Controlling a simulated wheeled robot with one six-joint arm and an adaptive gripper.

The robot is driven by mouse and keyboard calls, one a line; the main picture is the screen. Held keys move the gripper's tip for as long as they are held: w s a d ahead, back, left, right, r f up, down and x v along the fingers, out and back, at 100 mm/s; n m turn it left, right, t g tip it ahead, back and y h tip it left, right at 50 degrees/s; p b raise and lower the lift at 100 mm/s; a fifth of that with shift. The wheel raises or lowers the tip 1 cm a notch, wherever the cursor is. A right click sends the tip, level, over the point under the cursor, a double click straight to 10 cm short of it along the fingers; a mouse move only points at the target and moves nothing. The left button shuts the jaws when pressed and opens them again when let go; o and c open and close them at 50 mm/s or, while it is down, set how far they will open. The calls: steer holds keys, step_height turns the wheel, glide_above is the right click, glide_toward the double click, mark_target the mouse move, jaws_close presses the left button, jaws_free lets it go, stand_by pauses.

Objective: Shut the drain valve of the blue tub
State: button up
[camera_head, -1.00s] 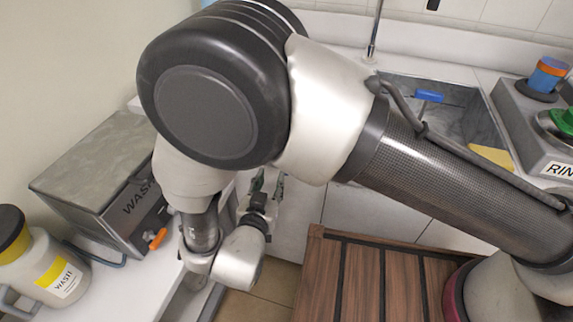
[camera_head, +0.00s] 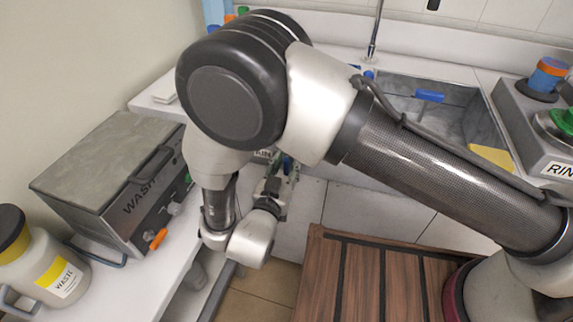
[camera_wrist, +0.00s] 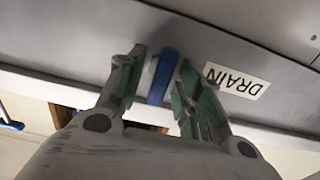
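In the wrist view a blue lever handle (camera_wrist: 163,75) stands beside a white label reading DRAIN (camera_wrist: 238,82), upside down, on a grey metal face (camera_wrist: 115,32). My gripper (camera_wrist: 161,62) has its two green-padded fingers apart, one on each side of the blue handle. I cannot tell whether either pad touches it. In the head view my gripper (camera_head: 277,172) is below my arm's elbow, with a small blue spot (camera_head: 287,165) by its fingers. My arm hides most of the tub there.
A sink (camera_head: 470,115) is behind my arm. A wooden slatted top (camera_head: 360,285) lies at front centre.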

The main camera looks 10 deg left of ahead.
steer(key=shift+c, duration=0.2)
jaws_close()
steer(key=shift+m, duration=0.3)
steer(key=m, duration=0.4)
steer(key=shift+d, duration=0.1)
steer(key=m, duration=0.4)
steer(key=shift+d+f+m, duration=0.1)
steer(key=shift+m, duration=0.2)
steer(key=m, duration=0.4)
steer(key=shift+d+f+m, duration=0.1)
steer(key=shift+m, duration=0.2)
steer(key=shift+f+m, duration=0.15)
steer(key=shift+m, duration=1.95)
